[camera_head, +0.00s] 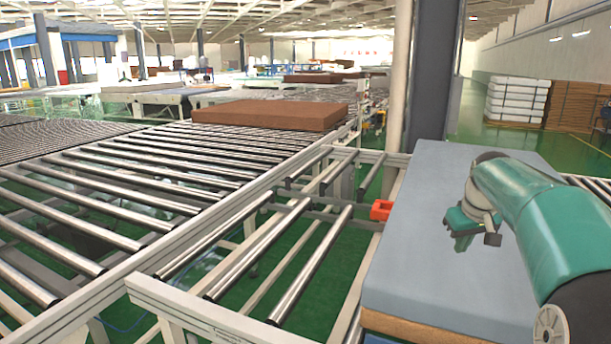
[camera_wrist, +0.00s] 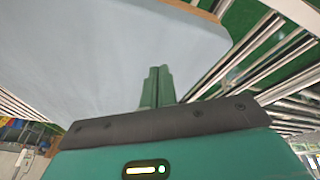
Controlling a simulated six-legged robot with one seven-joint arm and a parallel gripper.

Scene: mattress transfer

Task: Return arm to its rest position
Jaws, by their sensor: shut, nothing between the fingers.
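My gripper (camera_wrist: 159,72) is shut and empty; its two green fingers lie together in the wrist view. In the head view, my teal arm reaches in from the lower right, with its wrist end over the blue-grey mattress (camera_head: 420,265). The fingers are not clear there, and I cannot tell whether anything touches the mattress. The mattress also fills the upper left of the wrist view (camera_wrist: 95,50). A brown layer (camera_head: 400,326) shows under its front edge.
A roller conveyor (camera_head: 130,185) runs along the left, with a brown mattress (camera_head: 270,115) lying farther back. A short roller section (camera_head: 312,262) and a red block (camera_head: 381,210) are left of the blue-grey mattress. A dark pillar (camera_head: 432,75) stands behind it.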

